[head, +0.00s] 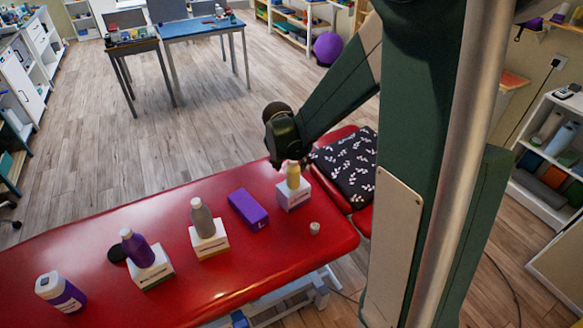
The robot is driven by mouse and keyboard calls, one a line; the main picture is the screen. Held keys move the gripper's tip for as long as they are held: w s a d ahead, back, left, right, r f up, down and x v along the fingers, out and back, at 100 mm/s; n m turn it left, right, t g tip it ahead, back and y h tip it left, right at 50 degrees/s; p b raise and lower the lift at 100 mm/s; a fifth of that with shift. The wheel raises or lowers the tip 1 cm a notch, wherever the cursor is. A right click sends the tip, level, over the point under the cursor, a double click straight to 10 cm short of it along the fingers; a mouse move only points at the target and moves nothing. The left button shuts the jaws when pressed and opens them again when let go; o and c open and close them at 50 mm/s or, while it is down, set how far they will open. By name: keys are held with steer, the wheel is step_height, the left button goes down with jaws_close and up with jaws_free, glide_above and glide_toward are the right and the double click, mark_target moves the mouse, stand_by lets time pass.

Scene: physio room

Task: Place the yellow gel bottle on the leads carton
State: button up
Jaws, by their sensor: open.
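The yellow gel bottle (293,178) stands upright on a small white carton (294,200) near the right end of the red treatment table. The carton's lettering is too small to read, so I cannot tell by its label whether it is the leads carton. My gripper (287,163) is open, right at the top of the yellow bottle. Its fingers are small and partly dark in this view, and I cannot tell whether they touch the bottle.
On the red table (215,283) stand a grey bottle (201,219) and a purple bottle (137,248), each on a carton. A purple box (248,209), white-and-purple tub (60,292), black disc (117,253) and small white item (314,228) lie around. A patterned black pillow (348,168) is right.

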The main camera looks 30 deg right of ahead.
steer(key=shift+v, duration=1.4)
steer(key=s+a+r+n+t+y, duration=0.15)
steer(key=s+a+r+n, duration=0.25)
steer(key=s+a+r, duration=0.6)
steer(key=s+a+r+n+t+y, duration=0.1)
steer(key=s+a+r+n, duration=0.1)
steer(key=s, duration=0.6)
steer(key=s+a+r+n+t, duration=0.1)
steer(key=s+a+r+n, duration=0.2)
steer(key=s, duration=0.5)
steer(key=shift+s+r+y, duration=0.2)
steer(key=shift+y, duration=0.15)
